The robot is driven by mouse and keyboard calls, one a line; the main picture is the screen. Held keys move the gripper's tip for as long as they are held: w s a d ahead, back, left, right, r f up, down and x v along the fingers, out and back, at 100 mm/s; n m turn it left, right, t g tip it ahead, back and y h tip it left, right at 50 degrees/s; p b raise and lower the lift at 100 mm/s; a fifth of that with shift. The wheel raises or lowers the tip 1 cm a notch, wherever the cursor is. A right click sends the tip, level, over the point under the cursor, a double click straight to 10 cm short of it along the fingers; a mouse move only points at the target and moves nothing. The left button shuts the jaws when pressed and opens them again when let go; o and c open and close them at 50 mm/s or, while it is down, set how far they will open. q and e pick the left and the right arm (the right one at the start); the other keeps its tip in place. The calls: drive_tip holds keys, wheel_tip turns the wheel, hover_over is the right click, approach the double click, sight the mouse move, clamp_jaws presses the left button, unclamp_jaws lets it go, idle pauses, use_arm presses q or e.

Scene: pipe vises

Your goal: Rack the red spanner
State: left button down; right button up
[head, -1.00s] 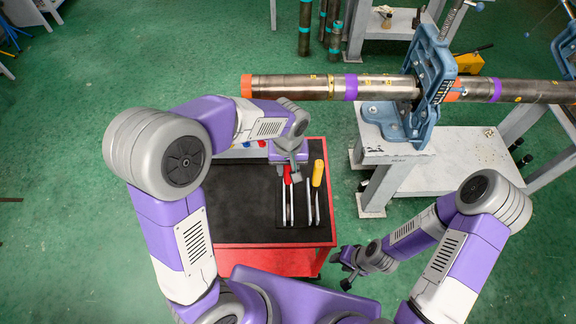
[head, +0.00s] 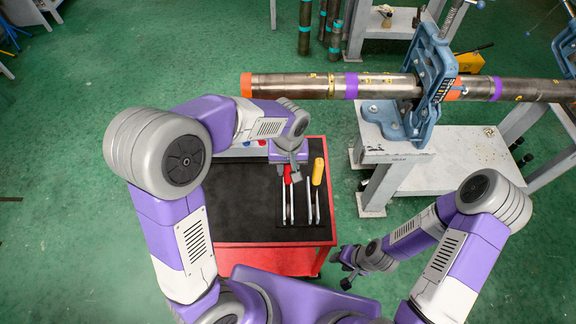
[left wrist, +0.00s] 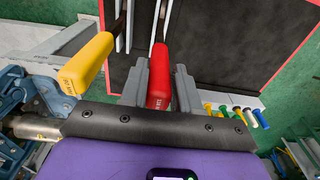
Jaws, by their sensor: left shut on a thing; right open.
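The red spanner has a red handle (head: 287,176), seen just below my left gripper in the head view, and a pale metal shaft over the black mat. My left gripper (head: 289,170) is shut on the red handle. In the left wrist view the red handle (left wrist: 159,78) sits between the two grey fingers of my left gripper (left wrist: 160,88). I cannot tell whether the spanner touches the mat. My right gripper (head: 348,268) is open and empty, right of the cart's front corner.
A yellow-handled tool (head: 318,172) lies right of the red spanner. The cart (head: 270,258) is red with a black top, clear on its left. Coloured handles (left wrist: 240,115) line its far edge. Beyond, a blue vise (head: 425,85) holds a long pipe (head: 300,87) reaching above the cart's back.

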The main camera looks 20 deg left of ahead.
use_arm(q)
drive_tip(key=c, duration=0.7)
unclamp_jaws()
drive_tip(key=shift+c, duration=0.2)
wheel_tip(320, 180, up, 8)
drive_tip(key=shift+s+f+p, duration=0.15)
drive_tip(key=shift+f+p, duration=0.1)
drive_tip(key=shift+p, duration=0.2)
